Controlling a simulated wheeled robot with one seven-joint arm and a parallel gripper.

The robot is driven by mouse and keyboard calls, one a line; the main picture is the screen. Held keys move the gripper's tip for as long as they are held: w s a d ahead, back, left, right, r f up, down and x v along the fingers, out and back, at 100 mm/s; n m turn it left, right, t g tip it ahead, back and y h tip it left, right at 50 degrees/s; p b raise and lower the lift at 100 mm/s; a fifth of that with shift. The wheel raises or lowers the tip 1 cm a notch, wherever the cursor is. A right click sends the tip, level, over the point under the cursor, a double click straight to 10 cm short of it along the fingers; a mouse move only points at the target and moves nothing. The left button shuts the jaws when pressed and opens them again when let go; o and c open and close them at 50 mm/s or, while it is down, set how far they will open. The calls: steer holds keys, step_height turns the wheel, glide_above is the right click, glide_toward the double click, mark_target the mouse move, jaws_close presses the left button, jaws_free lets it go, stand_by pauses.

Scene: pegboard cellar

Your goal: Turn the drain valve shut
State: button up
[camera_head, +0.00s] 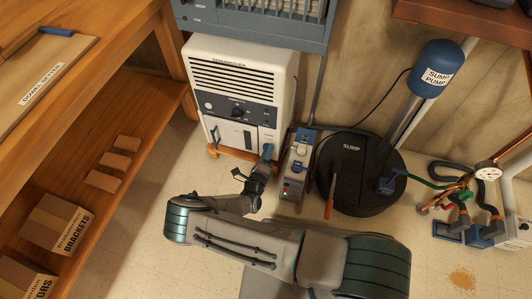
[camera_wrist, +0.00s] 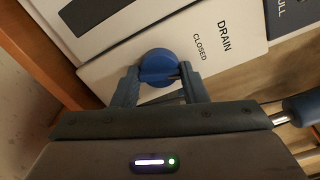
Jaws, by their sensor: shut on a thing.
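The drain valve is a round blue knob (camera_wrist: 158,62) on a white panel (camera_wrist: 225,18) marked "DRAIN" and "CLOSED". My gripper (camera_wrist: 158,76) has one finger on each side of the knob and is shut on it. In the head view my gripper (camera_head: 264,160) reaches the lower right front of the white dehumidifier (camera_head: 238,95). The knob is hard to make out there, behind the gripper. I cannot tell from the knob's face which way it is turned.
A grey box (camera_head: 297,165) with a blue top stands just right of my gripper. Beyond it are the black sump lid (camera_head: 350,180), an orange-handled tool (camera_head: 331,195) and the blue sump pump (camera_head: 437,68). A wooden shelf (camera_head: 110,130) lines the left side.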

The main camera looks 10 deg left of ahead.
steer(key=shift+n, duration=2.2)
steer(key=o, duration=0.7)
steer(key=s+p, duration=0.1)
steer(key=s, duration=0.3)
steer(key=s+a+p, duration=0.1)
steer(key=s, duration=0.4)
steer(key=s+a+p, duration=0.1)
steer(key=s, duration=0.3)
steer(key=shift+s, duration=0.4)
